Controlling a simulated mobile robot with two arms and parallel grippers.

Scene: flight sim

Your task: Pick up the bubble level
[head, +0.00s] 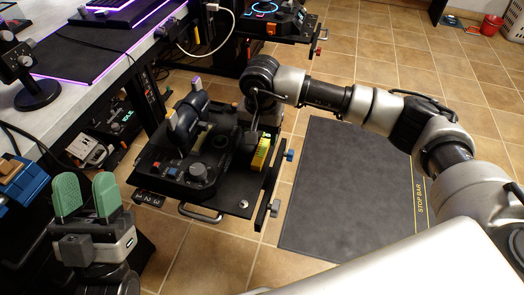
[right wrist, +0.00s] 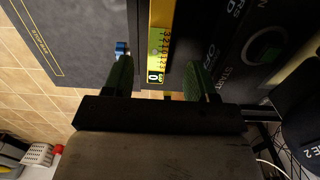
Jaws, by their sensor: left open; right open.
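The bubble level appears to be the yellow bar with dark markings (head: 261,156) at the right edge of the black throttle tray (head: 232,200). In the right wrist view the yellow bar (right wrist: 158,45) runs lengthwise, its near end between the two green fingertips. My right gripper (right wrist: 160,78) is open around that end, with gaps at both sides; I cannot tell how far the fingers reach down beside it. In the head view my right arm covers part of the bar and its fingers are hard to make out. My left gripper (head: 86,195) is open and empty at lower left.
Throttle levers (head: 187,122) stand on the tray left of the bar. A blue knob (head: 290,155) sticks out on the tray's right. A dark floor mat (head: 335,190) lies further right. A desk (head: 60,55) fills the upper left.

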